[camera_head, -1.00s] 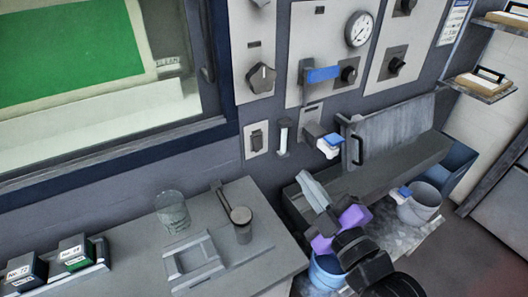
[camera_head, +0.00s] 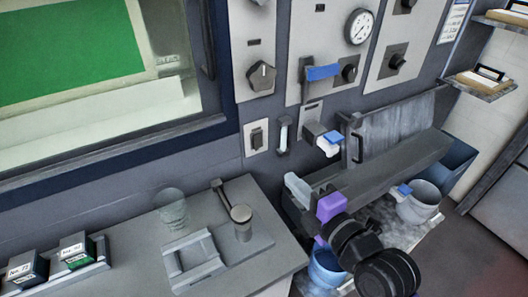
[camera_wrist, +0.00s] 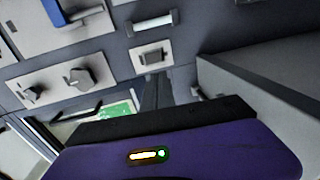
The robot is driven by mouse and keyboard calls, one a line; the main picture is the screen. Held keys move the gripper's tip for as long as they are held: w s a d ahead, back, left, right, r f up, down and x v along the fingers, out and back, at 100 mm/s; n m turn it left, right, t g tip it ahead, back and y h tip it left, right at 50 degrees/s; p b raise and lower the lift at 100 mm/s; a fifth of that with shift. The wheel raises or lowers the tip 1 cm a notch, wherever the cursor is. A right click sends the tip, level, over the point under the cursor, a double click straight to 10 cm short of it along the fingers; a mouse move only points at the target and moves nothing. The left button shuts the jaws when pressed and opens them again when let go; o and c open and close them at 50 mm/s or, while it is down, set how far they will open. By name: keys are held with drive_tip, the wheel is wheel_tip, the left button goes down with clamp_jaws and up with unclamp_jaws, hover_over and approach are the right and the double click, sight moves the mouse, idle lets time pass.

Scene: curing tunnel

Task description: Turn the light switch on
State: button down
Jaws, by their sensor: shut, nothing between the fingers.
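The light switch (camera_head: 256,138) is a small dark rocker on a pale wall plate, left of a short white vertical bar. I take the pale plate with a small rocker in the wrist view (camera_wrist: 151,57) to be the same switch. My gripper (camera_head: 296,186) is shut and empty, below and to the right of the switch in the head view, apart from it. In the wrist view its dark fingers (camera_wrist: 156,88) point up the picture towards the plate, with a gap between. I cannot tell which way the rocker is tipped.
A blue-handled lever (camera_head: 323,73), a gauge (camera_head: 360,28) and knobs (camera_head: 262,77) sit on panels above. A hinged grey lid (camera_head: 395,125) stands right of the switch.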

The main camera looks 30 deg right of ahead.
sight(258, 147)
drive_tip(key=w+p, duration=0.1)
drive_tip(key=w, duration=0.3)
drive_tip(key=w+f+p, duration=0.1)
drive_tip(key=w, duration=0.4)
drive_tip(key=w+p, duration=0.1)
drive_tip(key=w, duration=0.3)
drive_tip(key=shift+w+f, duration=0.15)
drive_tip(key=shift+f, duration=0.05)
drive_tip(key=shift+w+f, duration=0.1)
drive_tip(key=shift+w, duration=0.2)
drive_tip(key=shift+w+f+b, duration=0.1)
drive_tip(key=shift+f+b, duration=0.3)
drive_tip(key=shift+b, duration=0.45)
drive_tip(key=shift+r, duration=0.3)
